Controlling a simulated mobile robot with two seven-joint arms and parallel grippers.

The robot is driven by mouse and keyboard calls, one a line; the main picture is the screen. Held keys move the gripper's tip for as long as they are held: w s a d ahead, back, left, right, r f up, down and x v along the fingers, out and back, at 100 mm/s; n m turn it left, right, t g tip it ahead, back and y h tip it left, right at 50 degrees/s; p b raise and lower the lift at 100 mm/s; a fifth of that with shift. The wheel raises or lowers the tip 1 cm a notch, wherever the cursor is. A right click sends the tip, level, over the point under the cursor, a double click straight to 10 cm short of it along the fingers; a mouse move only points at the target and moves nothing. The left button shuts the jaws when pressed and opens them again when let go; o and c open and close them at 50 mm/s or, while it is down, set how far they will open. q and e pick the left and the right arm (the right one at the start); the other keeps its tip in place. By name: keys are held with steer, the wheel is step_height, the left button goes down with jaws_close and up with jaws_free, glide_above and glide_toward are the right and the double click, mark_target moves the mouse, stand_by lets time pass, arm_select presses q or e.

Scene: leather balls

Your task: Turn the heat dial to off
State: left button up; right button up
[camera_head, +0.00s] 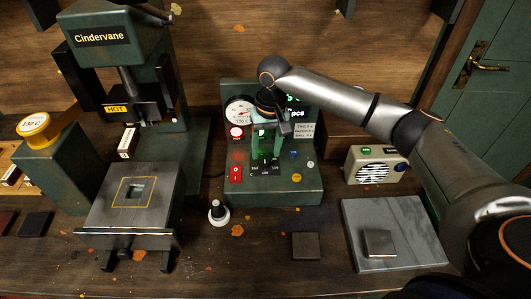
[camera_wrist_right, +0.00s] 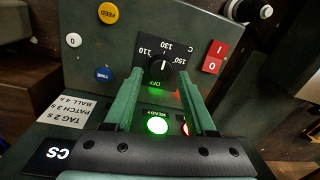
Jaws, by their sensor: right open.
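The heat dial is a black knob (camera_wrist_right: 160,70) with a white pointer line on the sloped front of a dark green control box (camera_head: 300,185). In the right wrist view the pointer points up the picture, away from the OFF label below the knob; the 110 and 130 marks lie to its upper left and upper right. My right gripper (camera_wrist_right: 160,80) is open, its two green fingers reaching toward either side of the knob; I cannot tell if they touch it. In the head view the gripper (camera_head: 266,150) hangs over the box and partly hides the dial. My left gripper is not in view.
A red rocker switch (camera_wrist_right: 215,57) and blue (camera_wrist_right: 103,74) and yellow (camera_wrist_right: 110,12) buttons sit near the dial. A green READY lamp (camera_wrist_right: 157,125) is lit. A press (camera_head: 130,50) stands left, a radio (camera_head: 376,165) right. A black-and-white knob (camera_head: 218,212) stands at the box's front left.

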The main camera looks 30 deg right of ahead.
mark_target(265, 161)
steer(key=shift+a+f, duration=0.1)
steer(key=shift+f, duration=1.1)
jaws_close()
